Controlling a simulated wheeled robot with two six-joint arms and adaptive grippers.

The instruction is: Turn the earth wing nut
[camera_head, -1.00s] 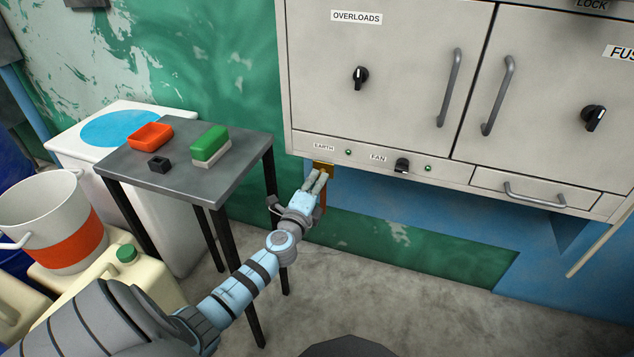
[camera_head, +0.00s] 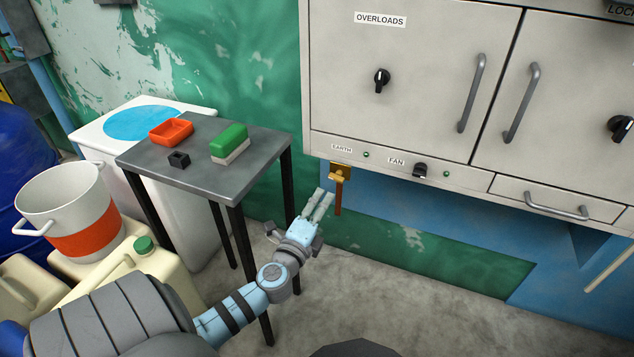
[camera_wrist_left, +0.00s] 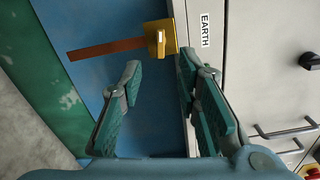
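The brass earth wing nut (camera_head: 341,172) sits on a brass block under the EARTH label, at the cabinet's lower left edge. A copper strap (camera_head: 338,197) hangs below it. In the left wrist view the brass piece with its raised wing (camera_wrist_left: 160,40) is beyond the fingertips. My left gripper (camera_head: 320,198) is below and to the left of the nut, apart from it. In the left wrist view my left gripper (camera_wrist_left: 158,68) is open and empty, its fingers spread. My right gripper is not in view.
The grey cabinet (camera_head: 420,60) carries knobs and handles; the fan switch (camera_head: 420,170) is right of the nut. A small table (camera_head: 200,178) with an orange tray (camera_head: 171,131) and green-topped block (camera_head: 230,140) stands left of my gripper. The floor below the cabinet is clear.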

